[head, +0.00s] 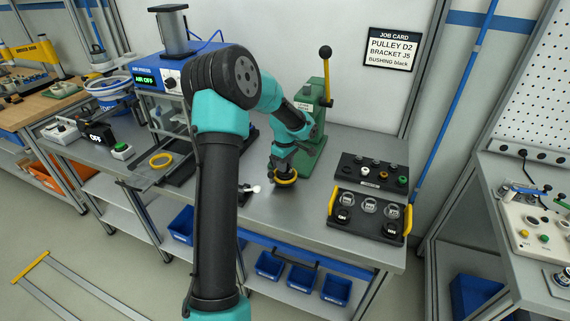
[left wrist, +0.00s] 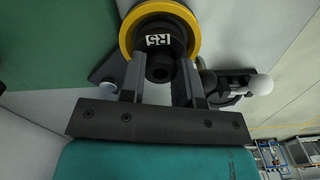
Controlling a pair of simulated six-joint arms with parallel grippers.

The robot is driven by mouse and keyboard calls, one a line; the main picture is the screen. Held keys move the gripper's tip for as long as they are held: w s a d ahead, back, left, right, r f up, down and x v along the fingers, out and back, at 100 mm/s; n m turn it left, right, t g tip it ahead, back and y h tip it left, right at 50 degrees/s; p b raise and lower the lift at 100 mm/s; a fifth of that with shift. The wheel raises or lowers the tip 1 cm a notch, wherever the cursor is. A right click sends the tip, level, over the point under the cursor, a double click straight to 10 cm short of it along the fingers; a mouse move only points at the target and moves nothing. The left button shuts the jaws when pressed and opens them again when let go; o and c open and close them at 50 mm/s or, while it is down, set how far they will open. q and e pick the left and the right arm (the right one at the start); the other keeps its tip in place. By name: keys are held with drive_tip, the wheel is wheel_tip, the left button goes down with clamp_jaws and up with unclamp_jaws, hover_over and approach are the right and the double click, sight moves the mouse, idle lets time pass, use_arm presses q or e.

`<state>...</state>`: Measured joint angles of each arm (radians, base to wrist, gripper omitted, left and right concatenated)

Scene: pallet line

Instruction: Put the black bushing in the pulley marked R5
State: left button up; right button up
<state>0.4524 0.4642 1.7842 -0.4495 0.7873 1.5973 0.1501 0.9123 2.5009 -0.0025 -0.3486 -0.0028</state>
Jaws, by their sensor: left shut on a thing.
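The pulley marked R5 (left wrist: 190,22) has a yellow rim and a dark hub with a white label. It also shows in the head view (head: 291,180) on the bench in front of the green press. My left gripper (left wrist: 163,88) is shut on the black bushing (left wrist: 159,68), which lies between its fingers in front of the pulley's hub. The left wrist view does not show clearly how far the bushing is in the bore. In the head view my left gripper (head: 282,166) is right at the pulley, and the bushing is hidden.
The green press (head: 310,140) stands just behind. A dark bushing rack (head: 371,184) and a black tray with yellow handles (head: 368,231) lie to the right. A white-knobbed part (left wrist: 260,86) is beside the pulley. A yellow ring (head: 161,161) lies left. A job card (head: 390,49) reads PULLEY D2.

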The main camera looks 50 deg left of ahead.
use_arm(q)
drive_tip(key=shift+f, duration=0.1)
drive_tip(key=o, duration=0.9)
wheel_tip(320, 180, up, 12)
idle(0.4)
drive_tip(key=shift+d, duration=0.1)
idle(0.3)
